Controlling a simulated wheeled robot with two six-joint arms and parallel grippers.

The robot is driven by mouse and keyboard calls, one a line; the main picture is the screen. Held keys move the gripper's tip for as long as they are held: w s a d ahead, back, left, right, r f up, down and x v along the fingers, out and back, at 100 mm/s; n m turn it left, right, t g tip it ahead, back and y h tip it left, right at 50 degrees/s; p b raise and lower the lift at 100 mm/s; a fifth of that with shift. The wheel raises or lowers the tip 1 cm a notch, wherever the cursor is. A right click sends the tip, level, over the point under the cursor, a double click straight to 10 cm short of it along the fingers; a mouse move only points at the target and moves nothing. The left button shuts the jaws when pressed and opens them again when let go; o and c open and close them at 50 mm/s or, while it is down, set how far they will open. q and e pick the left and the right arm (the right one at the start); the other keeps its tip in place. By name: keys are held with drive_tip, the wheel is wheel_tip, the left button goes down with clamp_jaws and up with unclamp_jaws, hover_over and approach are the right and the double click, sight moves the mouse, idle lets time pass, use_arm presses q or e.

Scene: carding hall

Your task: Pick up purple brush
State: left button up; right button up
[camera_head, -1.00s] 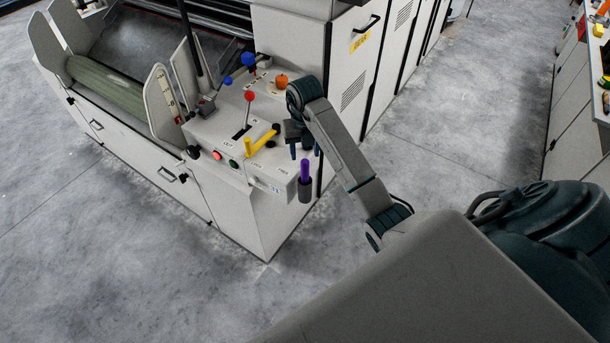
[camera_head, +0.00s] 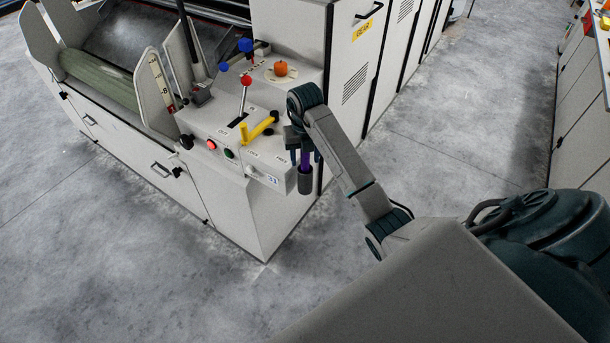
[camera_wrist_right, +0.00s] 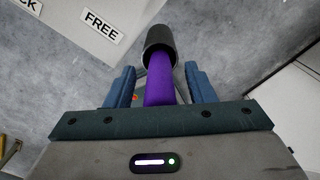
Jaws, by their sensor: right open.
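The purple brush (camera_head: 306,160) stands upright in a dark round holder (camera_head: 305,182) at the front right corner of the machine's control panel. In the right wrist view its purple handle (camera_wrist_right: 159,82) runs up into the dark holder (camera_wrist_right: 160,42). My right gripper (camera_head: 305,157) is at the brush from above, with one finger on each side of the handle. The right wrist view shows the gripper (camera_wrist_right: 161,84) open, with gaps between the handle and both blue fingers. The brush's lower end is hidden in the holder. My left gripper is out of view.
The panel carries a yellow handle (camera_head: 259,130), a red-knobbed lever (camera_head: 245,82), blue knobs (camera_head: 245,45), an orange knob (camera_head: 281,68) and red and green buttons (camera_head: 212,145). A cluttered bench (camera_head: 585,70) stands at the far right. The floor between is clear.

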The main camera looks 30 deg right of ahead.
drive_tip(key=shift+f, duration=0.1)
drive_tip(key=shift+c, duration=0.2)
clamp_jaws()
drive_tip(key=shift+d, duration=0.1)
